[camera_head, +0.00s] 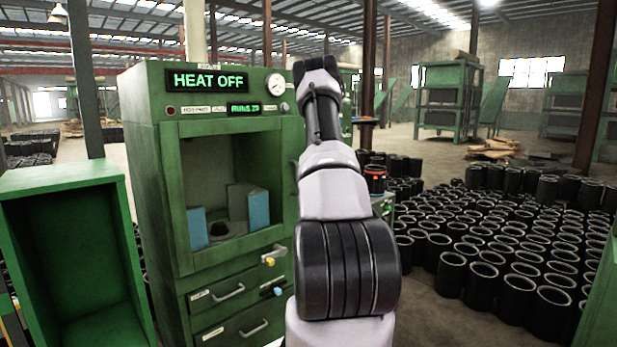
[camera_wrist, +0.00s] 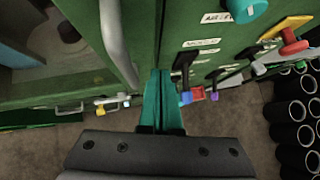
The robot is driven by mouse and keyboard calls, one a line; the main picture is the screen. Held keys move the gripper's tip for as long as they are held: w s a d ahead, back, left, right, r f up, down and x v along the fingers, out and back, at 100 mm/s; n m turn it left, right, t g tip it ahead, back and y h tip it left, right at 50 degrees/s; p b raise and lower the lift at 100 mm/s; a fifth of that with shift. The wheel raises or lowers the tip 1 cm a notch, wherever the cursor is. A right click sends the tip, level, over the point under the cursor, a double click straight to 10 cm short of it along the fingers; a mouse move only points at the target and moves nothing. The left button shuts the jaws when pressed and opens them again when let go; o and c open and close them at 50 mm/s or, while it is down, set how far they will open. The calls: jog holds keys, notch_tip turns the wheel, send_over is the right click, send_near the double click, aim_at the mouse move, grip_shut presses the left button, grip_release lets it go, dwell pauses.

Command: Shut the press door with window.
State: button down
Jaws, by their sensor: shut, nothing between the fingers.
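The green press (camera_head: 150,170) stands left of my arm in the head view, its display reading HEAT OFF. Its chamber shows blue blocks (camera_head: 258,209) and a dark round part. In the wrist view a green door stile (camera_wrist: 88,22) with a long grey handle (camera_wrist: 115,40) stands left of my fingers; the chamber area shows beyond it. My arm hides the right side of the press front in the head view, so I cannot tell how far the door stands from its frame. My gripper (camera_wrist: 163,100) is shut and empty, its green fingers close to the stile's right edge.
A panel with labels, levers and a teal knob (camera_wrist: 252,10) lies right of my fingers. Drawers (camera_head: 230,310) sit below the chamber. An open green box (camera_head: 60,180) stands at left. Many black sleeves (camera_head: 500,245) cover the floor at right.

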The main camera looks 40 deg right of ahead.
jog(key=d+v, duration=0.2)
jog(key=v, duration=0.7)
jog(key=shift+s+r, duration=0.3)
jog(key=shift+s, duration=0.05)
jog(key=a+r+m+t+h, duration=0.2)
jog(key=a+r+m, duration=0.25)
jog(key=r, duration=0.35)
jog(key=a+r+m+t+h, duration=0.1)
jog(key=a+r+m, duration=0.35)
jog(key=r, duration=0.45)
jog(key=s+a+r+m+h, duration=0.2)
jog(key=s+a+r+m, duration=0.6)
jog(key=m, duration=0.3)
jog(key=s+a+f+m+g+y, duration=0.1)
jog(key=s+a+f+m+y, duration=0.1)
jog(key=s+a+m, duration=0.4)
jog(key=s+a+f+m+g+y, duration=0.2)
jog(key=s+a+m, duration=0.4)
jog(key=s+a, duration=0.7)
jog(key=s+a+f+m+g+y, duration=0.2)
jog(key=s+a+f+m+y, duration=0.2)
jog(key=s+a, duration=0.6)
jog(key=a+f+m, duration=0.1)
jog(key=a+m, duration=0.1)
jog(key=a, duration=0.1)
jog(key=shift+s+f+m, duration=0.3)
jog(key=shift+f, duration=0.1)
